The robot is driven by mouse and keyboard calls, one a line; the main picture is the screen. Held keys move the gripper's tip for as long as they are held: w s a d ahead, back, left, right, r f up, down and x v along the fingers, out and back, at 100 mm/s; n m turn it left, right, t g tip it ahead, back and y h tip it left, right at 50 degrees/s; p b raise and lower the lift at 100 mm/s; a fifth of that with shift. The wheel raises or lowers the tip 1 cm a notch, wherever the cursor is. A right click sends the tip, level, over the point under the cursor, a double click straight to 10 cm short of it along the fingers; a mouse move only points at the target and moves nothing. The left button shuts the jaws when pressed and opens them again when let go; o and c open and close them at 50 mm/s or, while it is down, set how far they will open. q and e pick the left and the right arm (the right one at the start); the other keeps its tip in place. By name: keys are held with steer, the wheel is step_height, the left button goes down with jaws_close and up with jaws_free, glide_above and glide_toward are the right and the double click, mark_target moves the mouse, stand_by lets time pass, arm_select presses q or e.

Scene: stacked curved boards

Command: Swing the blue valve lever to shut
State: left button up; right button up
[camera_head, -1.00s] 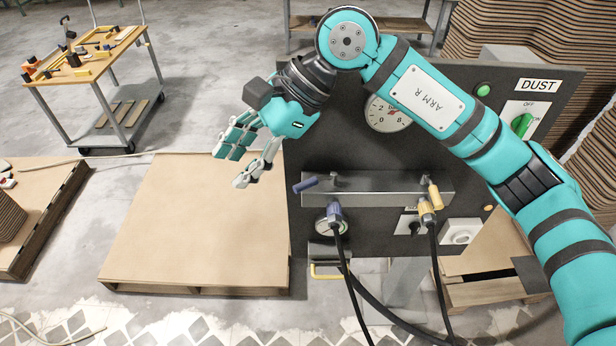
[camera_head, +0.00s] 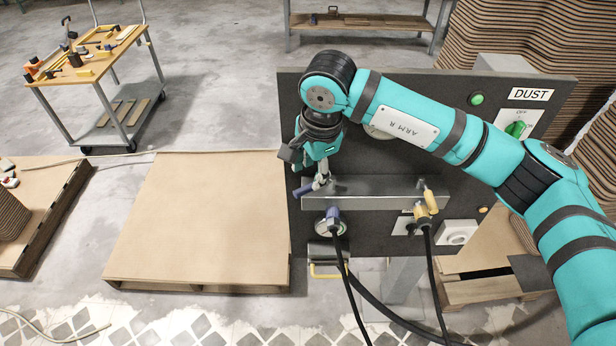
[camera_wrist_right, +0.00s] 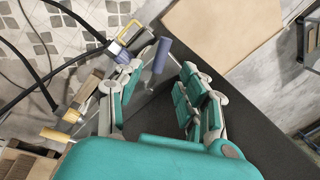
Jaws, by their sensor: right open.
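The blue valve lever (camera_head: 304,188) sticks out to the left from the left end of a grey metal manifold (camera_head: 375,200) on the dark panel. Its blue handle (camera_wrist_right: 161,55) also shows in the right wrist view. My right gripper (camera_head: 318,178) is open at the lever, its fingers pointing down and partly covering the pivot end. In the right wrist view the blue handle lies near the fingertips, between the two finger sides of my gripper (camera_wrist_right: 160,73). I cannot tell whether a finger touches it. My left gripper is out of view.
A yellow lever (camera_head: 428,195) stands at the manifold's right end. Black hoses (camera_head: 348,280) hang from connectors below. A board-topped pallet (camera_head: 200,220) lies left of the panel.

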mark_target(307, 187)
steer(key=shift+w+a+f+p, duration=0.1)
steer(key=shift+w+f+p, duration=0.1)
steer(key=shift+f, duration=0.7)
steer(key=shift+w+a+f+p, duration=0.1)
steer(key=shift+f+p, duration=0.05)
steer(key=shift+f, duration=0.7)
steer(key=shift+w+a+f+p, duration=0.1)
steer(key=shift+w+f+p, duration=0.1)
steer(key=shift+f, duration=0.7)
jaws_close()
